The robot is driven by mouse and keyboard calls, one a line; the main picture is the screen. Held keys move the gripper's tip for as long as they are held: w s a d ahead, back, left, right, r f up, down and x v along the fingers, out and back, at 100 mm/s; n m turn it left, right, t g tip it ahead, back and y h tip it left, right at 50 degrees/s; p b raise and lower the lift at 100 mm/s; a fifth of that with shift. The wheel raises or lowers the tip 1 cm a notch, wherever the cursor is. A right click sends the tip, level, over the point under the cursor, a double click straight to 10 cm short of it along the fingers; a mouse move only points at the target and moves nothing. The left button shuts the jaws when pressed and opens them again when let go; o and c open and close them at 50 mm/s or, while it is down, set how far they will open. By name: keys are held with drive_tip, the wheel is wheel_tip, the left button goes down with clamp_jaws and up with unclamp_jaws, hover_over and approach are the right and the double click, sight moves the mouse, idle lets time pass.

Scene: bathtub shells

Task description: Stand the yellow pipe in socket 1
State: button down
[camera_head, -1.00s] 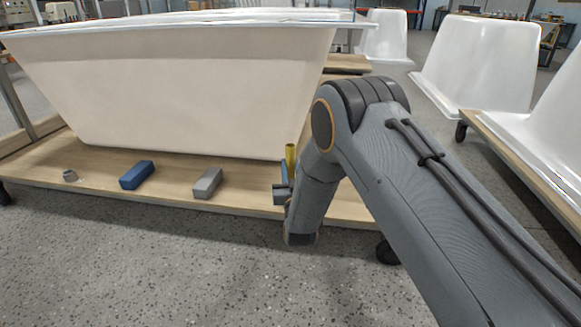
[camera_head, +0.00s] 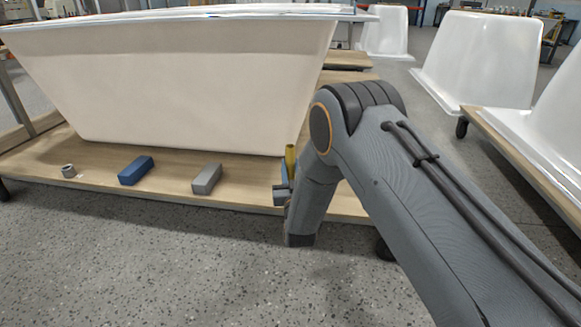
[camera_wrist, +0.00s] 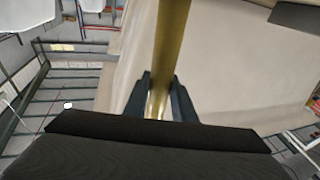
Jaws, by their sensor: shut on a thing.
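The yellow pipe (camera_head: 291,158) stands roughly upright at the right of the board, its top showing above my gripper in the head view. In the wrist view the pipe (camera_wrist: 170,45) runs up between the two fingers. My gripper (camera_wrist: 159,100) is shut on it. My arm hides the pipe's lower part in the head view, so I cannot tell whether its lower end touches anything. A small grey ring-like piece (camera_head: 68,171) with a dark opening sits at the board's left; it may be a socket, but no number is readable.
A blue block (camera_head: 136,170) and a grey block (camera_head: 207,179) lie on the wooden board (camera_head: 110,185) between the ring-like piece and my gripper. A large white bathtub shell (camera_head: 190,85) rises just behind them. More white shells (camera_head: 478,58) stand at the right. Speckled floor in front is clear.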

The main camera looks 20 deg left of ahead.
drive_tip(key=shift+f+b, duration=0.45)
drive_tip(key=shift+f, duration=0.65)
drive_tip(key=c, duration=1.4)
unclamp_jaws()
drive_tip(key=p+v, duration=0.3)
drive_tip(key=v, duration=0.5)
drive_tip(key=shift+p, duration=0.4)
drive_tip(key=shift+w, duration=0.1)
